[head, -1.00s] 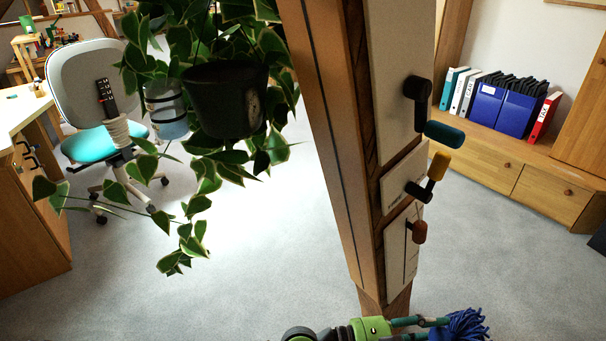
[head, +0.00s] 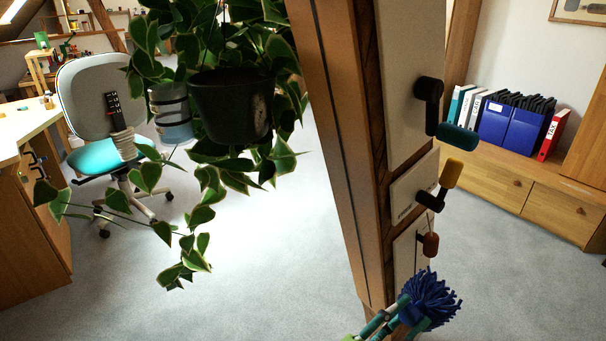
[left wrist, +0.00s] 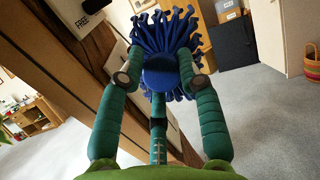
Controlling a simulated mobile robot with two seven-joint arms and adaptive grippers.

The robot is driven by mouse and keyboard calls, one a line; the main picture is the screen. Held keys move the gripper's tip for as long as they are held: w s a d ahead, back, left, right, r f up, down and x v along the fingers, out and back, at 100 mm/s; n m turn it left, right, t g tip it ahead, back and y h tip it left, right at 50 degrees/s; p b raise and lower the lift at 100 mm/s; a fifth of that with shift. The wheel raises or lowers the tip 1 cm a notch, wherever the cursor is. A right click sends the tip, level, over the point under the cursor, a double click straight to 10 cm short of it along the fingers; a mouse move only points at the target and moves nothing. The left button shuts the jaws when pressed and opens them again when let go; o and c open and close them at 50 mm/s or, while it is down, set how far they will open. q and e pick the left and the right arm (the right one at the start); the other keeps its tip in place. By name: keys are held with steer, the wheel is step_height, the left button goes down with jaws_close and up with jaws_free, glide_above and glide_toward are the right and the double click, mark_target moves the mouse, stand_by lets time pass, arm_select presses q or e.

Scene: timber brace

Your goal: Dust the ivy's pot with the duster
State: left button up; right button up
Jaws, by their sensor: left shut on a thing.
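The ivy's pot (head: 232,106) is dark and round, and hangs among trailing variegated ivy leaves (head: 207,183) left of the timber brace. A pale patch shows on its right side. The duster (head: 430,300) has a blue, mop-like head, low in the head view in front of the brace. My left gripper (head: 385,322) is shut on the duster, well below and to the right of the pot. In the left wrist view its teal fingers flank the duster's blue head (left wrist: 163,73) and its handle. My right gripper is not in view.
The slanted timber brace (head: 347,150) stands between the pot and panels with levers (head: 432,100). A small striped container (head: 171,112) hangs left of the pot. An office chair (head: 95,120) and desk (head: 30,200) are at left. A low cabinet with binders (head: 510,125) is at right.

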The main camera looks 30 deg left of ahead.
arm_select(q)
steer(key=s+a+n+t+y+b, duration=0.2)
steer(key=a+t+y, duration=0.1)
steer(key=a+y, duration=0.3)
steer(key=s+a+n+t+y+b, duration=0.2)
steer(key=a+n+y, duration=0.1)
steer(key=a, duration=0.4)
steer(key=w+a+r+n+g+y, duration=0.35)
steer(key=r+g+y, duration=0.2)
steer(key=y, duration=0.25)
steer(key=w+a+r+n+g+y, duration=0.2)
steer(key=r+n+g+y, duration=0.3)
steer(key=r+y, duration=0.2)
steer(key=w+a+r+n+g+y, duration=0.2)
steer(key=r+n+g+y, duration=0.3)
steer(key=r+y, duration=0.25)
steer(key=w+a, duration=0.2)
steer(key=a, duration=0.3)
steer(key=shift+w+a+r+y, duration=0.25)
steer(key=shift+w+a+y, duration=0.05)
steer(key=shift+y, duration=0.05)
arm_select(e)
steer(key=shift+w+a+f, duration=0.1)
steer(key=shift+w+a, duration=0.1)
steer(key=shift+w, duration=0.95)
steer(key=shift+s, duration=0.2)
